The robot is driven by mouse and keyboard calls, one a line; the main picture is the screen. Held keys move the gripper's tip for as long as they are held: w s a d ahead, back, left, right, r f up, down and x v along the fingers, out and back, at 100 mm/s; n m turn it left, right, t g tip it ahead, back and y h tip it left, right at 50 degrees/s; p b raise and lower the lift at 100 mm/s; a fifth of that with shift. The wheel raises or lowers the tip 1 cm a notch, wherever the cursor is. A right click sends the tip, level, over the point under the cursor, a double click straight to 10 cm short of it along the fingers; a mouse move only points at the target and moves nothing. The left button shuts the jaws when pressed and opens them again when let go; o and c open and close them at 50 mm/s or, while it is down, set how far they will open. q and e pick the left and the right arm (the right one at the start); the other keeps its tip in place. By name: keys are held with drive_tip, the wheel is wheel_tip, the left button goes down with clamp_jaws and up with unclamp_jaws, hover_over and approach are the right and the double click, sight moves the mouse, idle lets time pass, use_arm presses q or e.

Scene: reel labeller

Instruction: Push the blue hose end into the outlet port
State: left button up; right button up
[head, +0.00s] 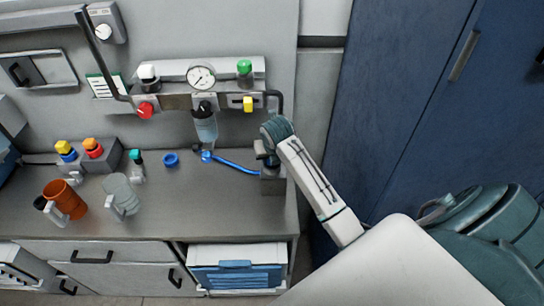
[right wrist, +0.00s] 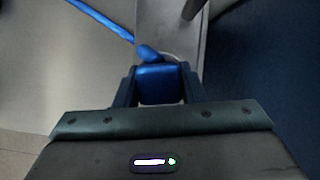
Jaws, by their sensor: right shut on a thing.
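My right gripper (right wrist: 158,88) is shut on the blue hose end (right wrist: 160,84), a blue block between its two dark fingers. In the head view the right gripper (head: 266,158) is at the right end of the bench, over a grey block (head: 272,184). The blue hose (head: 232,164) runs left from there to below the clear filter bowl (head: 206,128). The hose (right wrist: 102,20) also crosses the top of the right wrist view. I cannot make out the outlet port; the gripper covers part of the grey block, and I cannot tell whether the hose end touches it. My left gripper is out of view.
A panel above the bench (head: 150,222) carries a gauge (head: 201,77), a red knob (head: 145,110) and a green-capped fitting (head: 244,69). An orange mug (head: 68,200) and a blue ring (head: 171,159) stand left. A dark blue cabinet (head: 400,110) is at right.

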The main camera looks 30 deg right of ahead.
drive_tip(key=shift+f, duration=0.15)
drive_tip(key=o, duration=1.1)
drive_tip(key=shift+s, duration=0.15)
drive_tip(key=shift+w, duration=0.2)
drive_tip(key=b+v, duration=0.3)
drive_tip(key=v, duration=0.7)
drive_tip(key=shift+s+a+r, duration=0.1)
drive_tip(key=shift+s+r, duration=0.05)
drive_tip(key=shift+r, duration=0.2)
